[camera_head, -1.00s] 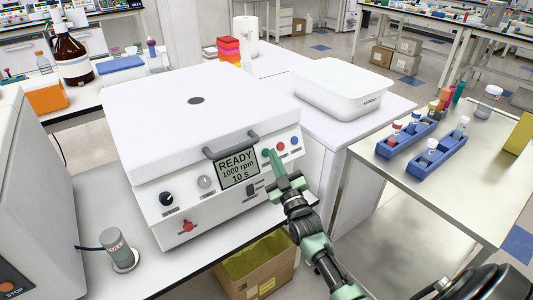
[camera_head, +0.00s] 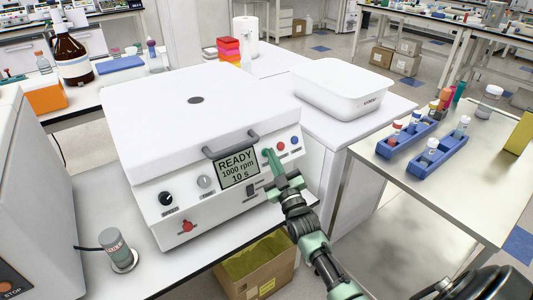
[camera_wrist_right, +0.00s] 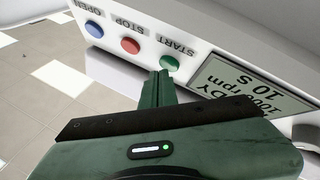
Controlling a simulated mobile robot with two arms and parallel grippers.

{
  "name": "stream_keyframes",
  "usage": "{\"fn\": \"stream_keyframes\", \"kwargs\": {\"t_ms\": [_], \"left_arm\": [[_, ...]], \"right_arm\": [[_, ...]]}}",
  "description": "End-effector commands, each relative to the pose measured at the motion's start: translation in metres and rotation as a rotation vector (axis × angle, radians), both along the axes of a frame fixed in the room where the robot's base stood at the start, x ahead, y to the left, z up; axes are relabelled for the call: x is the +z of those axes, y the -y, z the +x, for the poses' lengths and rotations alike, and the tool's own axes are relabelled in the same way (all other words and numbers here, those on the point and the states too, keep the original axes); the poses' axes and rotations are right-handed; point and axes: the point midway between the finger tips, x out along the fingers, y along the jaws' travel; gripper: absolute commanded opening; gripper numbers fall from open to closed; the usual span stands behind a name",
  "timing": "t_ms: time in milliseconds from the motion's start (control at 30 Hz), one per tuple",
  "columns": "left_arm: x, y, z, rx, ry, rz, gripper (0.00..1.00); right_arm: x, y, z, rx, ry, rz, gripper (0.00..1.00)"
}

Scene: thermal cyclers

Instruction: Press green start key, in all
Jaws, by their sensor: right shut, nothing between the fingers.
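The white machine (camera_head: 190,115) stands on the bench with its lid down. Its display (camera_head: 238,168) reads READY, 1000 rpm, 10 s. The green start key (camera_wrist_right: 169,63) shows in the right wrist view, beside a red stop key (camera_wrist_right: 130,46) and a blue open key (camera_wrist_right: 94,29). My right gripper (camera_head: 268,154) is shut and empty, its fingertips at the front panel by the start key. In the right wrist view the fingertips (camera_wrist_right: 158,76) are just below the green key; I cannot tell whether they touch it. My left gripper is not in view.
A white bin (camera_head: 343,88) sits on the bench behind. Blue tube racks (camera_head: 436,160) stand on the steel table at right. A grey-capped cylinder (camera_head: 117,250) is at the bench's front left. A cardboard box (camera_head: 258,272) is below.

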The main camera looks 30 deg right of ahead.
Motion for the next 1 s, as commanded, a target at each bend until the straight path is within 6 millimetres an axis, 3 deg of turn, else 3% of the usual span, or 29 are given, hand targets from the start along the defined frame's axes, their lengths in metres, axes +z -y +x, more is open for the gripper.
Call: {"fn": "stream_keyframes", "kwargs": {"t_ms": [567, 1000], "left_arm": [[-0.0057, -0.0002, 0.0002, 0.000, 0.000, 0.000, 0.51], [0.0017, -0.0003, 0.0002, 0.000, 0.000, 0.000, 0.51]], "right_arm": [[-0.0035, -0.0006, 0.0067, 0.000, 0.000, 0.001, 0.00], [0.0003, -0.0002, 0.0015, 0.000, -0.002, 0.000, 0.00]]}}
